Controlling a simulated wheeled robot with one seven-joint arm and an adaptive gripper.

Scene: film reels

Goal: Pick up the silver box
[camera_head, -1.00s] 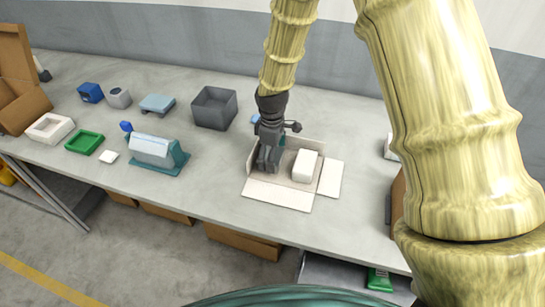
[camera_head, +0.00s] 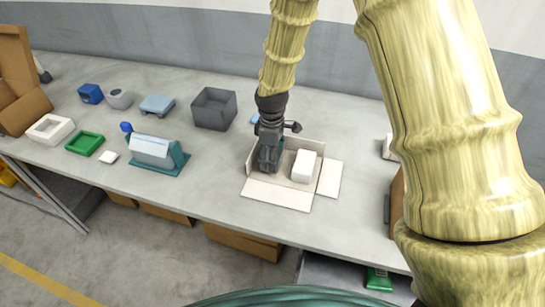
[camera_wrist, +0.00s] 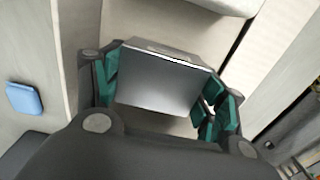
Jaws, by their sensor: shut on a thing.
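The silver box (camera_wrist: 160,82) shows in the wrist view as a grey, shiny block between the green-padded fingers of my gripper (camera_wrist: 160,98). The pads touch it on both sides and my gripper is shut on it. In the head view my gripper (camera_head: 268,160) points down inside the left part of an open carton (camera_head: 276,193). The silver box is hidden there behind my gripper. I cannot tell whether the box is clear of the carton floor.
A white box (camera_head: 304,166) stands in the carton, just right of my gripper. The carton flaps lie open on the table (camera_head: 215,180). A grey bin (camera_head: 214,108) stands to the left behind. A teal stand with a light-blue top (camera_head: 155,152) is farther left.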

